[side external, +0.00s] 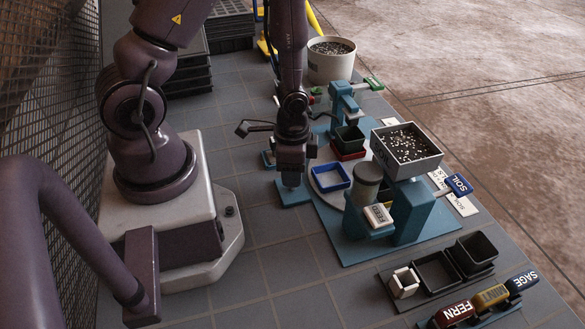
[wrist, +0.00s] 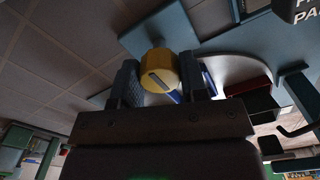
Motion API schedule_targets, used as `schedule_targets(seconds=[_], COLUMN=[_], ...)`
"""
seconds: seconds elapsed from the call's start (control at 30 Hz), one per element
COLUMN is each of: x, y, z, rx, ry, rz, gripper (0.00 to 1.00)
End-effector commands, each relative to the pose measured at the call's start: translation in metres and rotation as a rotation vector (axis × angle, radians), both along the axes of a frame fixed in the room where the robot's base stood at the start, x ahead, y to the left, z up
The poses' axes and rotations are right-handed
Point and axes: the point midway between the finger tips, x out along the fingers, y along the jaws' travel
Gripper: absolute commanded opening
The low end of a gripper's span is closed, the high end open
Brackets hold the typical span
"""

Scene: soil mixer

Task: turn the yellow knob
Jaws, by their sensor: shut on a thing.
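The yellow knob (wrist: 160,74) shows in the wrist view, round with a dark slot across its face. My gripper (wrist: 158,66) has one finger on each side of it and is shut on it. The knob is hidden behind my gripper there. The block also shows in the wrist view (wrist: 152,32).
Right of my gripper stand a blue-rimmed tray (side external: 331,177), a grey cylinder (side external: 366,186) and a speckled soil hopper (side external: 407,150). Black pots (side external: 475,254) and seed labels lie at the front right. The floor tiles in front are clear.

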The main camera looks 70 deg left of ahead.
Motion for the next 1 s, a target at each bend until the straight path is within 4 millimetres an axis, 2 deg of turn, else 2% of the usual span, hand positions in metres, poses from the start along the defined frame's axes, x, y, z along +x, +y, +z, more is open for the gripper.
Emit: schedule_targets(seconds=[0.03, 0.1, 0.13, 0.4, 0.53, 0.67, 1.0], x=[0.0, 0.0, 0.0, 0.0, 0.001, 0.001, 0.001], y=[0.0, 0.0, 0.0, 0.0, 0.0, 0.001, 0.001], z=[0.0, 0.0, 0.0, 0.001, 0.008, 0.026, 0.089], rx=[-0.001, 0.0, 0.0, 0.0, 0.0, 0.0, 0.004], ry=[-0.002, -0.001, -0.001, -0.001, -0.003, -0.007, -0.009], rz=[-0.002, -0.002, -0.002, -0.001, 0.0, 0.001, 0.002], gripper=[0.47, 0.63, 0.65, 0.65, 0.65, 0.65, 0.65])
